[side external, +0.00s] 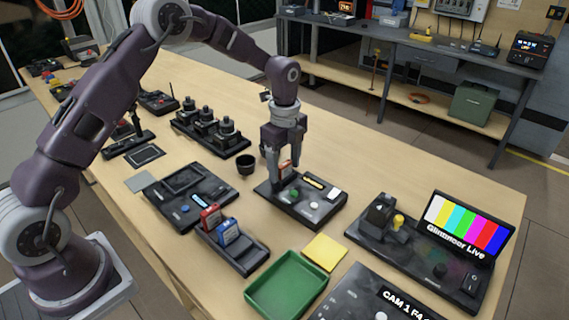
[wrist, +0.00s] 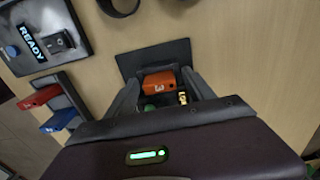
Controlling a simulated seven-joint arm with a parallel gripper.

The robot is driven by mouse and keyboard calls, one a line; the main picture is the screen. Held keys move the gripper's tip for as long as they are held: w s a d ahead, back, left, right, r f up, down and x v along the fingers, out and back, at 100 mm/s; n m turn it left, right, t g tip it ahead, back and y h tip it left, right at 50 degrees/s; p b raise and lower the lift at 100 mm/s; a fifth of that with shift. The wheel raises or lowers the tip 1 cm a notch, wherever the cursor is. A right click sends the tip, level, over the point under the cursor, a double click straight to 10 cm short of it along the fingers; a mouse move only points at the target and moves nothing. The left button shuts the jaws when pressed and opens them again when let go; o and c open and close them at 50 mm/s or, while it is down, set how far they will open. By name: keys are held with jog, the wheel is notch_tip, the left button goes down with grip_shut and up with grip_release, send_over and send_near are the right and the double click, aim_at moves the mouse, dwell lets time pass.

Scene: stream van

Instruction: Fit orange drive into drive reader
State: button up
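The orange drive (wrist: 158,80) is between the two fingers of my gripper (wrist: 160,88) in the wrist view, and the fingers look closed on its sides. In the side view, my gripper (side external: 285,172) points down over the back left part of the black drive reader (side external: 310,212). Only a small part of the orange drive (side external: 284,169) shows there between the fingers. The reader has a green button, a lit yellow strip and a white part. In the wrist view, the reader (wrist: 170,52) is partly hidden by my gripper. I cannot tell whether the drive is in the slot.
A rack (side external: 252,257) with a red drive (side external: 211,217) and a blue drive (side external: 228,231) stands at the front left. A black cup (side external: 246,165), green tray (side external: 287,286), yellow pad (side external: 325,252) and a console with a color-bar screen (side external: 467,223) are nearby.

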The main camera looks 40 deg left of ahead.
aim_at(284, 163)
notch_tip(284, 163, up, 6)
jog(key=shift+r, duration=0.5)
